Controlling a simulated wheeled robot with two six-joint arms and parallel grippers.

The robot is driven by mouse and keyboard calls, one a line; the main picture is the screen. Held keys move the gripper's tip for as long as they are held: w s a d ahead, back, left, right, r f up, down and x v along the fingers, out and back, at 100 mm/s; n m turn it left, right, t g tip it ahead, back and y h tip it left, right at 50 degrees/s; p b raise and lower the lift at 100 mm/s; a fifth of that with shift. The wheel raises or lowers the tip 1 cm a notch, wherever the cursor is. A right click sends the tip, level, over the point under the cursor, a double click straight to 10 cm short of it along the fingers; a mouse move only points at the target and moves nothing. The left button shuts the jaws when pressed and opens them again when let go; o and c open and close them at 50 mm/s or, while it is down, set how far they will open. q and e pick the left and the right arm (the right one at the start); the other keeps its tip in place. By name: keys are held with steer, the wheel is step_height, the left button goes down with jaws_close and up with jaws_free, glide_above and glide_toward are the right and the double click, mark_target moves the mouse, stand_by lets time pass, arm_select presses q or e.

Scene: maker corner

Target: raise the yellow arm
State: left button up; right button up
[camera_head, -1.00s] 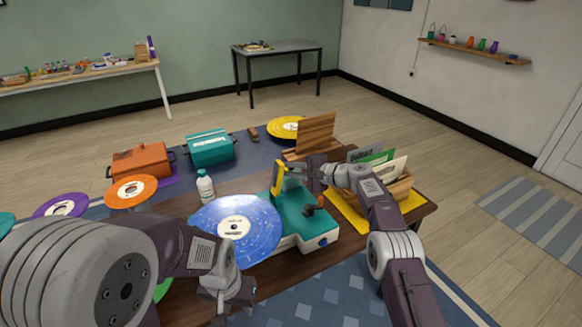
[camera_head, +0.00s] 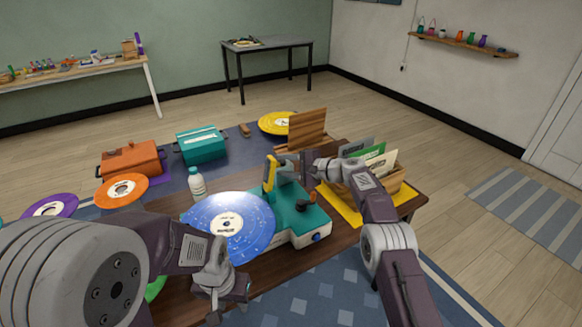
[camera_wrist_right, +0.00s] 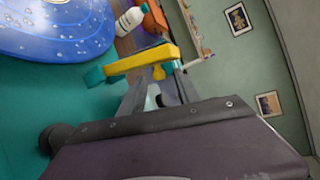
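The yellow arm (camera_head: 270,174) rises at the back of the teal record player (camera_head: 304,222), beside a blue speckled record (camera_head: 229,226). In the right wrist view the yellow arm (camera_wrist_right: 141,60) lies across the fingertips, with a small yellow knob (camera_wrist_right: 158,73) between them. My right gripper (camera_head: 284,170) is at the yellow arm from the right, its fingers apart (camera_wrist_right: 158,80). I cannot tell whether they touch it. My left gripper (camera_head: 229,301) hangs empty in front of the record, its fingers apart.
A white bottle (camera_head: 197,187) stands behind the record. A record crate (camera_head: 394,181) on a yellow mat (camera_head: 338,205) and a wooden stand (camera_head: 307,128) are near the right arm. Teal (camera_head: 201,145) and orange (camera_head: 131,159) cases sit at the back left.

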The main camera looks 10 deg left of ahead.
steer(key=b+v, duration=0.2)
steer(key=v, duration=0.6)
steer(key=shift+s+d+b, duration=0.15)
steer(key=shift+d+b, duration=0.2)
steer(key=shift+d, duration=0.05)
